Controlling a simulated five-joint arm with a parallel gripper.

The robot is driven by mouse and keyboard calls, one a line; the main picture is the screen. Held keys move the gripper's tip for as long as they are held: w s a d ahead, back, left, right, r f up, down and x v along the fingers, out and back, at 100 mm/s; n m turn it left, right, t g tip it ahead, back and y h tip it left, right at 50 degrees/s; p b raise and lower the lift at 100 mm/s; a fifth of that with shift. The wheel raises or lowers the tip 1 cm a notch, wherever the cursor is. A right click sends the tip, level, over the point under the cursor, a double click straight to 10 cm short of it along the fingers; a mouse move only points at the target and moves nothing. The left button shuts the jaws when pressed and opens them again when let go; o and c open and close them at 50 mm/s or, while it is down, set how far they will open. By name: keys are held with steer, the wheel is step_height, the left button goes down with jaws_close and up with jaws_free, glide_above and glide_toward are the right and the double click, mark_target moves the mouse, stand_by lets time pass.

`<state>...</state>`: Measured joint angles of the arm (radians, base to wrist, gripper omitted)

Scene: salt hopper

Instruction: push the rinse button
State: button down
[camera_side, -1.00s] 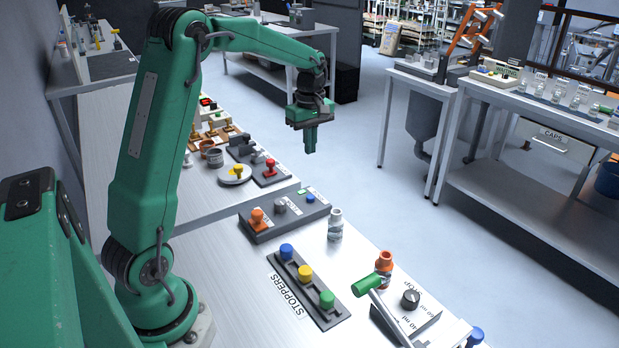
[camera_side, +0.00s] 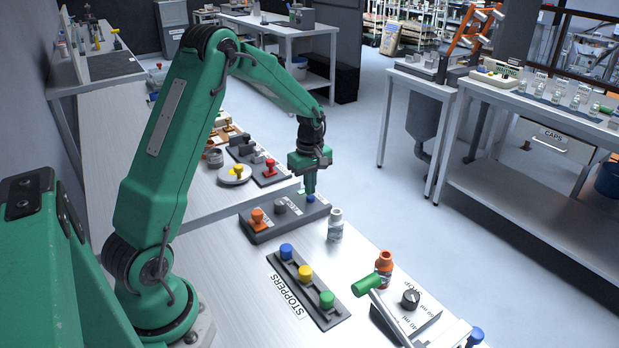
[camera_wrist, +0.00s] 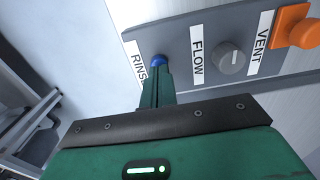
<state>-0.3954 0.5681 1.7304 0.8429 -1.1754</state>
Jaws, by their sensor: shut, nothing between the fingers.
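The rinse button (camera_wrist: 158,61) is a small round blue button beside the RINSE label (camera_wrist: 139,68) on a dark grey panel. In the side view the blue button (camera_side: 311,198) is at the right end of the panel (camera_side: 262,234). My gripper (camera_side: 310,191) is shut and empty, pointing down with its tip right at the button. In the wrist view my fingers (camera_wrist: 158,76) cover the near side of the button. I cannot tell whether they touch it or whether it is pressed in.
The panel also has a grey FLOW knob (camera_wrist: 231,58) and an orange VENT knob (camera_wrist: 297,30). A small clear bottle (camera_side: 335,226) stands to the right of the panel. A rack of coloured stoppers (camera_side: 305,286) lies in front. Red and yellow knobs (camera_side: 269,165) are behind.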

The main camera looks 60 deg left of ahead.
steer(key=shift+f, duration=0.4)
steer(key=shift+s+f, duration=0.15)
steer(key=shift+f, duration=1)
steer(key=shift+r, duration=0.15)
step_height(320, 180, up, 15)
steer(key=shift+w+f, duration=0.2)
steer(key=shift+w, duration=0.1)
steer(key=shift+a, duration=0.1)
stand_by(1.0)
